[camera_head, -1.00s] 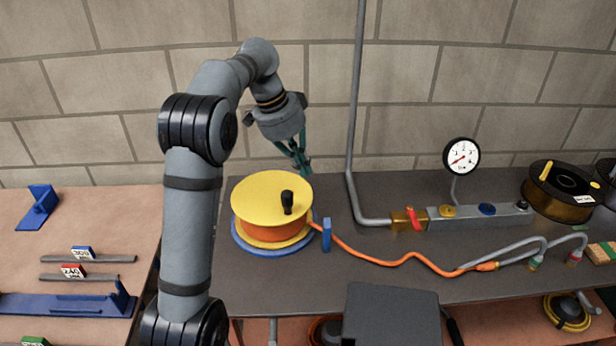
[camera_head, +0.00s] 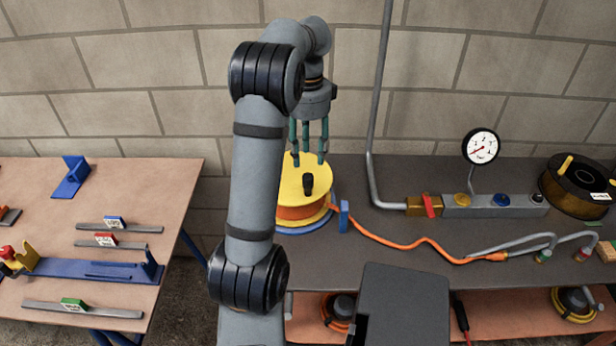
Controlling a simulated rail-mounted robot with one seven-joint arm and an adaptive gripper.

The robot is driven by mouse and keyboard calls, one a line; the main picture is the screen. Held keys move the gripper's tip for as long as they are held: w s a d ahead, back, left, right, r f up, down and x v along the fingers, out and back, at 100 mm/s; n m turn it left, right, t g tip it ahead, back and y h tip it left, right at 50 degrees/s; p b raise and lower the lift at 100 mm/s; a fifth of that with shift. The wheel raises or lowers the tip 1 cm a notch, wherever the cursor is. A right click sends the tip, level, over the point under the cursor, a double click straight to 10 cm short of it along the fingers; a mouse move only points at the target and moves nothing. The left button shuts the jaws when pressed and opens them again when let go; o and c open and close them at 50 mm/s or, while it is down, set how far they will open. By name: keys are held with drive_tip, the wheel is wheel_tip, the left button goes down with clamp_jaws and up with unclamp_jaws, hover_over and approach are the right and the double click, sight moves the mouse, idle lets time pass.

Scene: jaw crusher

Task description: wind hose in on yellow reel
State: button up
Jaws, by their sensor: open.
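The yellow reel (camera_head: 291,184) lies flat on a blue base at the left end of the dark bench, partly hidden behind my arm. Orange hose is wound under its yellow top. A black crank knob (camera_head: 308,182) stands up on the top. The orange hose (camera_head: 393,240) runs out past a small blue upright guide (camera_head: 344,216) and along the bench to a fitting at the right. My gripper (camera_head: 309,160) points down with its teal fingers spread open. It appears above the reel near the knob; I see no contact.
A valve manifold (camera_head: 470,206) with a red lever and a gauge (camera_head: 481,147) stands right of the reel. A grey pipe (camera_head: 379,110) rises behind. A dark reel (camera_head: 577,188) is at the far right. A grey box (camera_head: 404,304) stands in front. The left table (camera_head: 120,190) holds blue fixtures.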

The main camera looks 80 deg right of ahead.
sight(308, 176)
wheel_tip(308, 176, down, 9)
drive_tip(key=shift+f+b, duration=0.15)
drive_tip(key=shift+b, duration=0.25)
clamp_jaws()
idle(0.5)
idle(0.4)
